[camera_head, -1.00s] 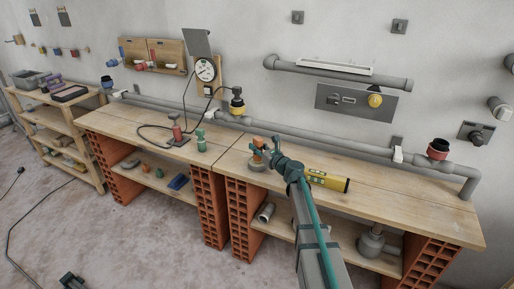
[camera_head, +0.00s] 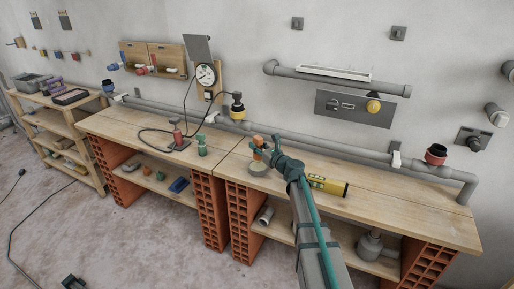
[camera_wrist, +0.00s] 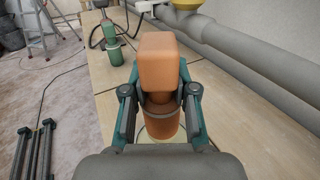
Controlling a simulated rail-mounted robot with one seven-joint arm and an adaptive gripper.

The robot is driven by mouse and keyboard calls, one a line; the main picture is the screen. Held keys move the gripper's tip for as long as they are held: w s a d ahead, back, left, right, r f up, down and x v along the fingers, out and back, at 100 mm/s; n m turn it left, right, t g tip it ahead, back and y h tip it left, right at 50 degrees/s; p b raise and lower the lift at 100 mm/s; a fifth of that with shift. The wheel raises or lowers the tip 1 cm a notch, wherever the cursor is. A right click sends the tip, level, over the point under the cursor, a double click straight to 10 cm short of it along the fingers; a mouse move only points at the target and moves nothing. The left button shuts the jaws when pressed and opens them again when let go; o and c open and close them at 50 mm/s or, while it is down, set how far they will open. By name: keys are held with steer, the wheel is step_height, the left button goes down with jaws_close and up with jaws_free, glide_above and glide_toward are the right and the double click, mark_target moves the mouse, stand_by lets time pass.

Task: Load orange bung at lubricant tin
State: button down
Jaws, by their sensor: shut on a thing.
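The orange bung (camera_head: 258,141) is in my gripper (camera_head: 262,152), upright above the bench. In the wrist view the bung (camera_wrist: 158,62) has a blocky top and a round, tapered lower part, with the fingers of my gripper (camera_wrist: 160,108) closed on both sides of it. A pale round tin (camera_head: 258,169), seemingly the lubricant tin, stands on the bench below the bung. Its pale rim (camera_wrist: 147,134) shows partly behind the bung in the wrist view. The bung appears apart from the tin in the head view. Most of the tin is hidden in the wrist view.
A yellow spirit level (camera_head: 328,186) lies right of my gripper. A green fitting (camera_head: 201,145) and a red one (camera_head: 178,135) stand to the left. A grey pipe (camera_head: 300,140) runs along the bench's back.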

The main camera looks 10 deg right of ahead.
mark_target(261, 140)
steer(key=shift+r+p, duration=1.2)
steer(key=shift+r, duration=0.75)
